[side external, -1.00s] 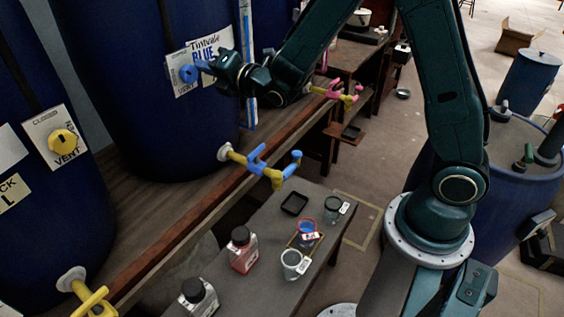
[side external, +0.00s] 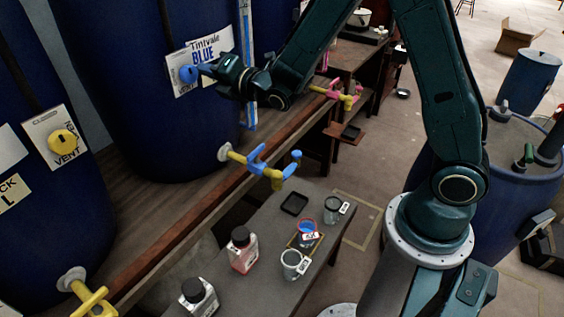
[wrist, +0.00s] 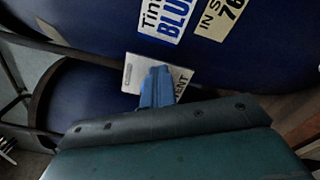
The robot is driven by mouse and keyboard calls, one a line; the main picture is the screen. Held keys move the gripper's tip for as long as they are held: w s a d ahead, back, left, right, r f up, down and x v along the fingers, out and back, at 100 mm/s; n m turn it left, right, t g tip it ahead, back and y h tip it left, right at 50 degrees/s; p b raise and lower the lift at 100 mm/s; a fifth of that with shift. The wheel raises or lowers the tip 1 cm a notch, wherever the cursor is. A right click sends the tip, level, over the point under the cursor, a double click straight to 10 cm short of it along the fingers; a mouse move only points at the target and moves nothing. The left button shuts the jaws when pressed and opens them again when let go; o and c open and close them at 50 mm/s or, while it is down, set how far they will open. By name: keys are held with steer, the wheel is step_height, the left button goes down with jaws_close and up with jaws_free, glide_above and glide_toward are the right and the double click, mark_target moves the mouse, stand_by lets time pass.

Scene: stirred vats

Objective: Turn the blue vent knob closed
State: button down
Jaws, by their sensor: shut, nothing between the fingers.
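The round blue vent knob (side external: 188,74) sits on a white plate (side external: 183,88) on the front of the large dark blue vat labelled Tintvale BLUE (side external: 150,130). My gripper (side external: 204,69) is right at the knob's right side in the side view. Its fingers are shut with nothing between them. I cannot tell whether they touch the knob. In the wrist view, blue shapes (wrist: 157,88) stand in front of the white VENT plate (wrist: 130,75). There, knob and fingertips are hard to tell apart, and the plate is partly covered.
A yellow vent knob (side external: 63,142) is on the left vat. A blue-handled tap (side external: 258,160) sticks out below the blue vat. A low bench (side external: 265,215) holds bottles, cups and a small black tray (side external: 294,203). A pink-handled tap (side external: 332,90) is further back.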

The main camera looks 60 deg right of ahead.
steer(key=shift+f, duration=0.1)
steer(key=shift+d, duration=0.3)
steer(key=shift+s, duration=0.1)
steer(key=shift+s, duration=2.9)
steer(key=r+n, duration=0.1)
steer(key=n, duration=0.1)
steer(key=a+r+n, duration=0.1)
steer(key=n, duration=0.1)
steer(key=s+a+r+n, duration=0.1)
steer(key=n, duration=0.1)
steer(key=shift+a, duration=0.25)
